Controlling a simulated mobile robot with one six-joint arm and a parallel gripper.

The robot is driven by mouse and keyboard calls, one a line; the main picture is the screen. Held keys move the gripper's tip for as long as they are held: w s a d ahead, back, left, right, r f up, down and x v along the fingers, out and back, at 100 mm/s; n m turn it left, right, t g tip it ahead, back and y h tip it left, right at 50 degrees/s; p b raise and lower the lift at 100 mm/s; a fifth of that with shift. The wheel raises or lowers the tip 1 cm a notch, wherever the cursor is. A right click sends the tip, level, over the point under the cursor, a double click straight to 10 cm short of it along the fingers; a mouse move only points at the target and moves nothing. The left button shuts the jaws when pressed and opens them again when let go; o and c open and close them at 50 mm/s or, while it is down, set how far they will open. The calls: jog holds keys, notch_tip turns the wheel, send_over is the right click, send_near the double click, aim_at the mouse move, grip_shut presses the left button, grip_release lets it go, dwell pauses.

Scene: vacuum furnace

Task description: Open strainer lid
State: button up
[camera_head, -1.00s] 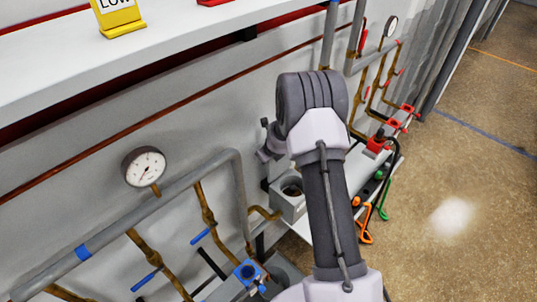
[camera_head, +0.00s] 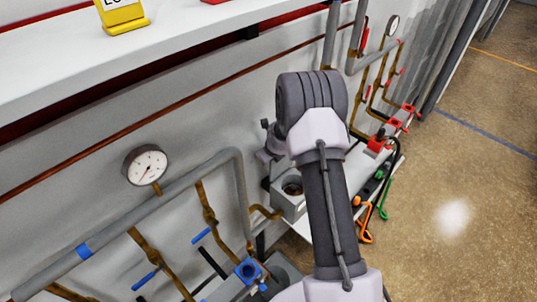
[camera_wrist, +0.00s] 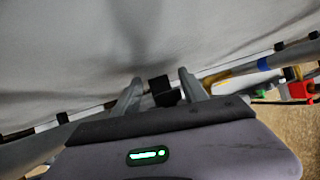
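My gripper (camera_wrist: 160,82) shows in the wrist view with its two grey fingers apart. A small black block (camera_wrist: 159,86) appears between the fingertips, with gaps on both sides; I cannot tell its depth or whether it belongs to the strainer. In the head view my wrist hides most of the gripper, close to the wall above a grey box (camera_head: 289,204) with a round dark opening (camera_head: 292,187). I cannot tell whether this box is the strainer, and no lid is clearly identifiable.
A pressure gauge (camera_head: 145,165) and a grey pipe (camera_head: 125,225) with blue-handled valves are at the lower left. Red valves (camera_head: 378,143) and orange and green hooks (camera_head: 366,222) lie right of my arm. A white shelf (camera_head: 170,45) overhangs above. The floor at right is clear.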

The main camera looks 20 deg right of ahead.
jog(key=shift+d+r, duration=0.1)
jog(key=shift+r, duration=0.05)
jog(key=p+v, duration=0.3)
jog(key=v, duration=1.4)
jog(key=shift+p, duration=0.35)
jog(key=shift+r, duration=0.1)
